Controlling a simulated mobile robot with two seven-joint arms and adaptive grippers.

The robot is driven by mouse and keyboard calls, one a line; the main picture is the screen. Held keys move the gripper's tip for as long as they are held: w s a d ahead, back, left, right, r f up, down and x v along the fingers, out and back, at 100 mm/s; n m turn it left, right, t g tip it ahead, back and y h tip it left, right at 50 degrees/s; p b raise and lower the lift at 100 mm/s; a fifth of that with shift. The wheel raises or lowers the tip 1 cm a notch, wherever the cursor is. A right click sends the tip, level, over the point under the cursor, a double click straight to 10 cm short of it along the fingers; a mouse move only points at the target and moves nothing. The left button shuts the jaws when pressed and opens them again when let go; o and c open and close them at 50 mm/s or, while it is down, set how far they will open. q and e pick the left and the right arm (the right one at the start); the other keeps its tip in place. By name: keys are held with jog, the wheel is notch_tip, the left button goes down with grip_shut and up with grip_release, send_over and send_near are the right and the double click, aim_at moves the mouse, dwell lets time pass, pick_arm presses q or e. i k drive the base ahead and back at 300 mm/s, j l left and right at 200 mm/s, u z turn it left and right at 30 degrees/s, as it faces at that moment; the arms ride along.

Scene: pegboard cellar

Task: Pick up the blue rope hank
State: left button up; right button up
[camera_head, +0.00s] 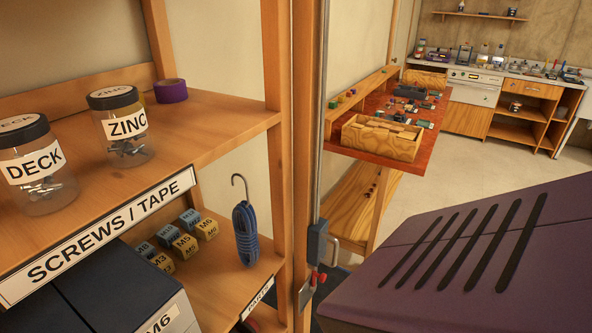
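The blue rope hank (246,234) stands out in front of the lower shelf of the wooden unit, below the upper shelf's right end. It is a tight upright bundle with a dark metal hook (239,184) at its top. I cannot tell whether it rests on the lower shelf or hangs from something. Neither of my grippers shows in the head view.
Yellow and blue labelled blocks (184,246) sit left of the hank. A wooden post (283,150) and a metal rod with a clamp (317,245) stand to its right. Jars (120,128) and purple tape (170,91) are above. A purple slotted surface (470,260) fills the lower right.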

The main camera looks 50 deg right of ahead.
aim_at(243, 216)
jog(key=z, duration=1.25)
jog(key=i+l+u, duration=0.15)
jog(key=l, duration=0.6)
jog(key=l+u, duration=0.1)
jog(key=l, duration=0.6)
